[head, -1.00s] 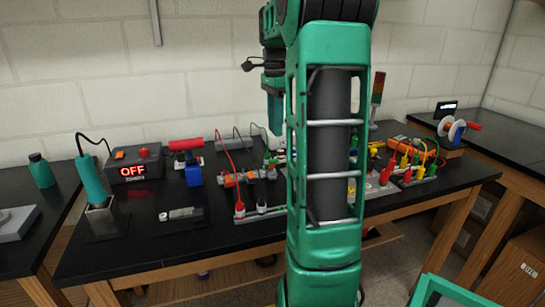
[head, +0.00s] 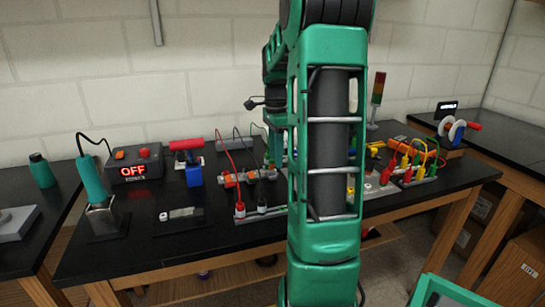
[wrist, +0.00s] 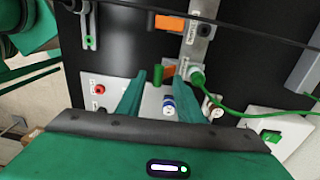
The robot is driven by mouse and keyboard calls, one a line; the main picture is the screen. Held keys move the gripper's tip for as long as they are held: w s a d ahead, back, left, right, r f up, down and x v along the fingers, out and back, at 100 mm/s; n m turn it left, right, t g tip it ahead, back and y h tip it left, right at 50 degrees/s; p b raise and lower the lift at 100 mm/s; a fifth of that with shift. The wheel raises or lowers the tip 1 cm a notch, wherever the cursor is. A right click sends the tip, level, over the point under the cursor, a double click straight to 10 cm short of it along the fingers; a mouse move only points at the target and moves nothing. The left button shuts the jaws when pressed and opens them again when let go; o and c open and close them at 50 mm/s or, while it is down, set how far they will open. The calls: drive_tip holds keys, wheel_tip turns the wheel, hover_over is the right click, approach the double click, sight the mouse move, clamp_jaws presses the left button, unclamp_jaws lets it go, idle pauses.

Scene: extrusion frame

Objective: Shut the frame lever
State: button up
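My gripper shows in the wrist view (wrist: 160,80), with two teal fingers apart and nothing clearly held between them. A small green cylinder (wrist: 158,75) shows between the fingertips. Orange lever-like pieces (wrist: 170,23) sit beside a grey metal rail (wrist: 198,38) just beyond the fingers; a second orange piece (wrist: 168,73) is partly hidden by the right finger. I cannot tell which is the frame lever, or whether it is open. In the head view my arm hides most of the gripper and the part of the bench beneath it.
A green plug and cable (wrist: 198,78) lie close right of the fingers. A blue-and-white post (wrist: 168,105) stands between them. In the head view, the black bench (head: 140,245) holds a red-handled blue tool (head: 193,172), a soldering station (head: 137,163) and several coloured plugs (head: 405,170).

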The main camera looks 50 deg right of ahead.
clamp_jaws()
drive_tip(key=shift+a, duration=0.15)
